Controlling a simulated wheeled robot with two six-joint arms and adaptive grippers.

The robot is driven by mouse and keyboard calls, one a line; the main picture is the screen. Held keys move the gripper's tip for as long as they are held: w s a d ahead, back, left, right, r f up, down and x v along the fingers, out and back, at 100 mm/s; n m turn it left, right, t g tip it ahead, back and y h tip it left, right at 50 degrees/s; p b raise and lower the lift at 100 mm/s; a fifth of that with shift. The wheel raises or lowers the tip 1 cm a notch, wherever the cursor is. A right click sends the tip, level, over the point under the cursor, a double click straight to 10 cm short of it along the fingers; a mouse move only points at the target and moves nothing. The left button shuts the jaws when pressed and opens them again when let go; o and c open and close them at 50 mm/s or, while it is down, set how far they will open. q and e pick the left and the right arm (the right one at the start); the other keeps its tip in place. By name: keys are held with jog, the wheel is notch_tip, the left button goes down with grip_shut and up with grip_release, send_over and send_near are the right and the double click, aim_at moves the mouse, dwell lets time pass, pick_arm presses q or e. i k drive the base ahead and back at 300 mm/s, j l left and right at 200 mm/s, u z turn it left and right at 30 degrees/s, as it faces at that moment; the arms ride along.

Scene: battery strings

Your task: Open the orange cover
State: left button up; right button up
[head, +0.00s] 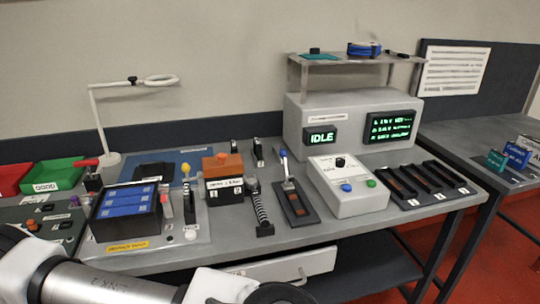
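The orange cover (222,163) sits closed on top of a small fixture (226,189) with a white label, near the middle of the bench. My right gripper is not in view either.
Left of the cover is a tray of blue cells (128,202), with a yellow-tipped lever (186,172) between. Right are a coiled-spring tool (261,212), a lever press (293,200) and a button box (347,186). A ring lamp (107,118) stands behind left.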

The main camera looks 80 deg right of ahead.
aim_at(212, 168)
jog(key=z, duration=2.35)
jog(key=j+z, duration=0.35)
